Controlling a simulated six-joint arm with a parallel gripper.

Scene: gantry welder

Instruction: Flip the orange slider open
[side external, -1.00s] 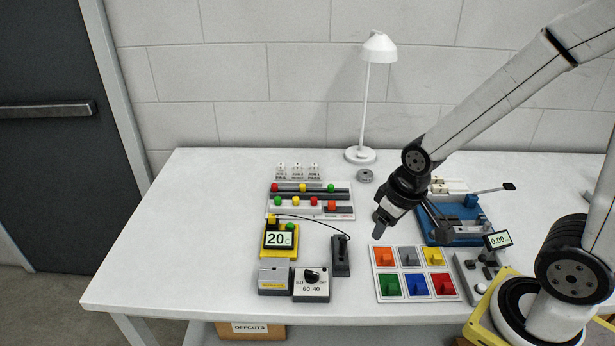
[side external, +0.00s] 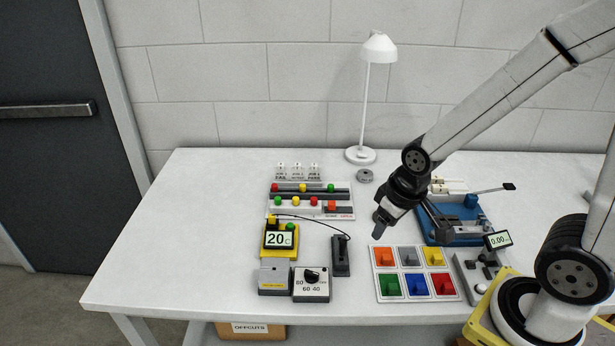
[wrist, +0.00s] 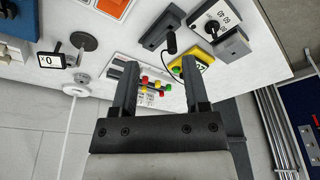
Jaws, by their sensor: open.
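The orange slider (side external: 384,258) is in the back left square of a panel of coloured sliders on the table, in the side view. Its raised orange tab stands on an orange square. In the wrist view an orange square with a white frame (wrist: 115,6) is cut off by the top edge. My gripper (side external: 411,230) is above the table, just behind the panel, its fingers apart and pointing down. In the wrist view the fingers of my gripper (wrist: 161,63) are spread with nothing held between them.
Grey, yellow, green, blue and red sliders (side external: 443,284) share the panel. A blue fixture (side external: 440,236) stands close to my gripper on the right. A small display (side external: 497,240) is right of the panel. A black lever unit (side external: 341,262) stands left. The front left table is clear.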

